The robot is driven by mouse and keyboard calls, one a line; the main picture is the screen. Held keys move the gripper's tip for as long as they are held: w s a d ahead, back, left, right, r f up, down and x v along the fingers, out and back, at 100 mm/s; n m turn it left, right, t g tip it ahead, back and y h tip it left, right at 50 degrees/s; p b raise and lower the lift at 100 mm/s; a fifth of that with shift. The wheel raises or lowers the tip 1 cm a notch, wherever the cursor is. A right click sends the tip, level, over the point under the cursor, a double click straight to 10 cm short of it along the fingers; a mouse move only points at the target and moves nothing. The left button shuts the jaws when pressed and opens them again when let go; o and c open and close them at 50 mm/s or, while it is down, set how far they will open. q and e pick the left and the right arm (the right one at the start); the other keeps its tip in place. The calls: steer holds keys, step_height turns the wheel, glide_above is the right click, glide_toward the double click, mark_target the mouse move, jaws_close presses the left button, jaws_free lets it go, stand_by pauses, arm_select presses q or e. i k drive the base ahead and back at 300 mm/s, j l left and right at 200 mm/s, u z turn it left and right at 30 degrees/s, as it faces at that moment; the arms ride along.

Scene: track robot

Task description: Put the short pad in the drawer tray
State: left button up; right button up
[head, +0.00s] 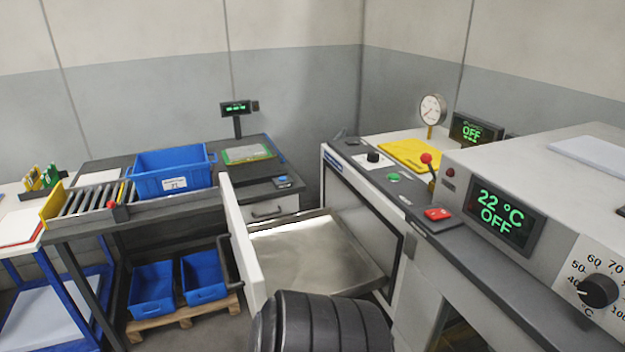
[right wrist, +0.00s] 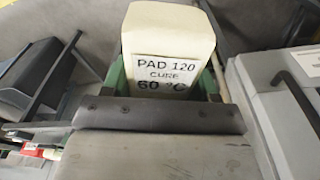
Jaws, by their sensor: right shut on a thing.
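A cream-coloured pad (right wrist: 168,32) fills the top middle of the right wrist view. Its label reads "PAD 120 CURE 60 °C". My right gripper (right wrist: 166,88) is shut on it, with green fingers showing at both sides. The pad and my left gripper are not visible in the head view.
The white drawer front (head: 240,245) stands left of the tray. The oven (head: 520,190) reads "22 °C OFF" at right. A red-knobbed lever (head: 427,159) and red button (head: 438,214) sit on the counter. A blue crate (head: 172,174) stands by the roller conveyor (head: 93,198).

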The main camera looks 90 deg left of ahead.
mark_target(307, 258)
steer(key=k+u, duration=0.25)
steer(key=u, duration=0.15)
steer(key=k+j+u, duration=0.1)
steer(key=u, duration=0.35)
steer(key=j+u, duration=0.3)
steer(key=j, duration=0.2)
steer(key=i+j+u, duration=0.15)
steer(key=j+u, duration=0.15)
steer(key=j, duration=0.15)
steer(key=i+j+u, duration=0.15)
steer(key=j+u, duration=0.15)
steer(key=i+j, duration=0.15)
steer(key=j, duration=0.2)
steer(key=i+j, duration=0.15)
steer(key=j, duration=0.15)
steer(key=i+j, duration=0.15)
steer(key=j, duration=0.2)
steer(key=i+j, duration=0.2)
steer(key=j, duration=0.15)
